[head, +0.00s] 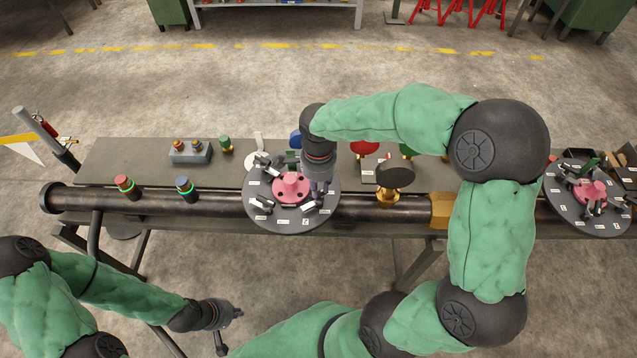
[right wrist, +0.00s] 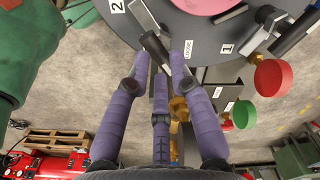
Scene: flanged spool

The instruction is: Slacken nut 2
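A round dark grey disc (head: 262,212) with a pink hub (head: 291,187) carries several short levers and white labels. In the right wrist view, label "2" (right wrist: 117,5) is at the top beside a lever with a silver plate and a dark grip (right wrist: 154,47). A "LOOSE" label (right wrist: 188,47) is right of that grip. My right gripper (head: 319,188) is over the disc's right side. Its purple fingers (right wrist: 160,64) are spread around the grip's end, with gaps visible; contact is unclear. Nut 2 itself is not clearly visible. My left gripper (head: 228,313) is empty, low in front of the bench; its finger opening is unclear.
The disc is on a long dark pipe (head: 150,204) along a bench. A yellow gauge fitting (head: 387,196) is right of the disc; a second labelled disc (head: 560,205) is at far right. Red (right wrist: 272,77) and green (right wrist: 243,114) round knobs are close to my right fingers.

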